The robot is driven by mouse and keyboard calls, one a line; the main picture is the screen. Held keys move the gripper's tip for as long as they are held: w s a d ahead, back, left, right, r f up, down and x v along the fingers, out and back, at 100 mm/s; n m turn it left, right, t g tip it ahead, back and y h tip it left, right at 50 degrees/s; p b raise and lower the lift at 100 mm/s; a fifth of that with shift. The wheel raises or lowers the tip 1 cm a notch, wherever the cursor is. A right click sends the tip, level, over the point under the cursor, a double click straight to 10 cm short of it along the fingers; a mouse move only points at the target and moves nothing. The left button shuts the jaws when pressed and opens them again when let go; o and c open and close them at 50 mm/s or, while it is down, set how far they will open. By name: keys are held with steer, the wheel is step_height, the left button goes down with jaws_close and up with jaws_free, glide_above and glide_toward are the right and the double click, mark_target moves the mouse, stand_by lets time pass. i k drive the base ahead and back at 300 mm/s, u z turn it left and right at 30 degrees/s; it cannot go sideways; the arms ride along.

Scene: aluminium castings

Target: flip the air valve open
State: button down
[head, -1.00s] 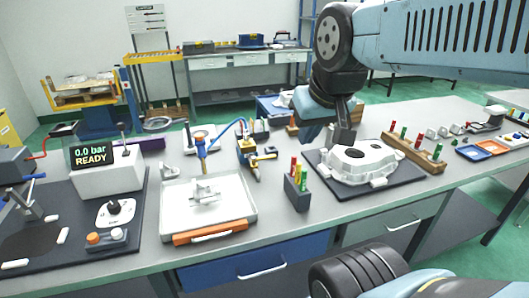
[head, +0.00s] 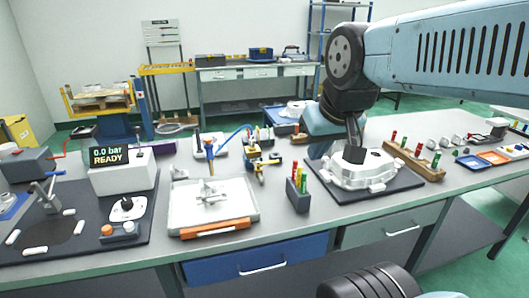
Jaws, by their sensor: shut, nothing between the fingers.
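My gripper (head: 355,154) is at the right, pointing down above a pale aluminium casting (head: 360,180); the dark fingers are shut and empty. It overlaps the casting in the picture, and I cannot tell whether it touches. On the dark board at the left, a white plate with a black knob or lever (head: 126,205) may be the air valve; its position is too small to read. My gripper is far to the right of it. The grey pressure box behind it has a display (head: 108,155) reading 0.0 bar, READY.
A plate with an orange button (head: 107,230) and a grey one sits before the knob. Between board and gripper stand a white tray (head: 245,190) with an orange handle, a dark holder with coloured pegs (head: 298,196) and a blue-yellow tool (head: 257,165). A wooden peg rack (head: 425,160) stands right.

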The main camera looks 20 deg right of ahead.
mark_target(259, 163)
steer(key=u, duration=1.35)
steer(key=k, duration=0.95)
steer(key=z, duration=1.8)
steer(key=i, duration=1)
steer(key=z, duration=0.05)
